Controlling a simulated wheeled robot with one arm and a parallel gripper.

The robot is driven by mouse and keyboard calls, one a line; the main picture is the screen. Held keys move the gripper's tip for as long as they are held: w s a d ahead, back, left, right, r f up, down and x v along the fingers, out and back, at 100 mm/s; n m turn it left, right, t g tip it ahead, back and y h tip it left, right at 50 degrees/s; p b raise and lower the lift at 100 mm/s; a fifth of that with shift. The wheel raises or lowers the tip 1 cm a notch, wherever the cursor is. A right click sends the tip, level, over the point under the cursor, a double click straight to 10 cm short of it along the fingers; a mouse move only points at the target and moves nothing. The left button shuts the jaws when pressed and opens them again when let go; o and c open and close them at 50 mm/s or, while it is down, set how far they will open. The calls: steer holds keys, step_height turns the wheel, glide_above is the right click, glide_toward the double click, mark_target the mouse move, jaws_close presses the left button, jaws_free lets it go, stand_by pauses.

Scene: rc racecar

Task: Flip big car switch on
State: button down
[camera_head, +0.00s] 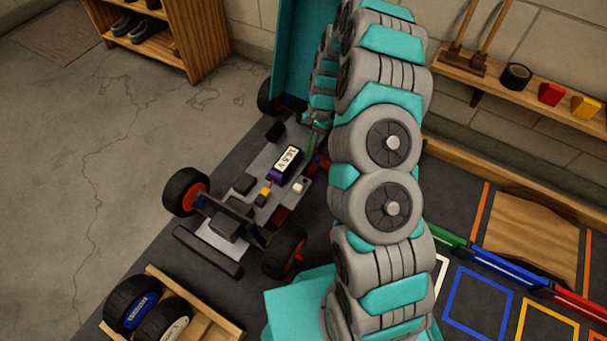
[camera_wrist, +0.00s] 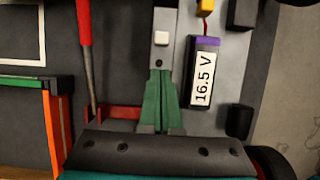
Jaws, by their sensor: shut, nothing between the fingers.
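The big car (camera_head: 265,190) is an open chassis with a grey deck and black wheels with orange hubs, on the dark mat. A small white switch block (camera_wrist: 161,39) sits on a grey strip of the deck; it also shows in the head view (camera_head: 299,186). I cannot tell its on or off state. My gripper (camera_wrist: 158,74) is shut and empty, its green fingers together. In the wrist view its tips point at the strip, just below the white block. In the head view my gripper (camera_head: 311,140) is partly hidden by my arm, behind the battery.
A battery marked 16.5 V (camera_wrist: 203,75) lies right of the fingers. A red-handled tool (camera_wrist: 85,28) lies to the left. A wooden crate with wheels (camera_head: 200,318) stands at front left. Coloured frames (camera_head: 480,300) lie on the mat at right.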

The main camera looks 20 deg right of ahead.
mark_target(298, 188)
steer(key=shift+f, duration=0.15)
steer(key=x, duration=0.9)
steer(key=shift+s+a+f, duration=0.1)
steer(key=shift+s+f, duration=0.05)
steer(key=shift+f, duration=0.2)
steer(key=shift+s+a, duration=1.15)
steer(key=shift+r, duration=0.1)
steer(key=p+v, duration=0.3)
steer(key=v, duration=0.7)
steer(key=shift+p, duration=0.35)
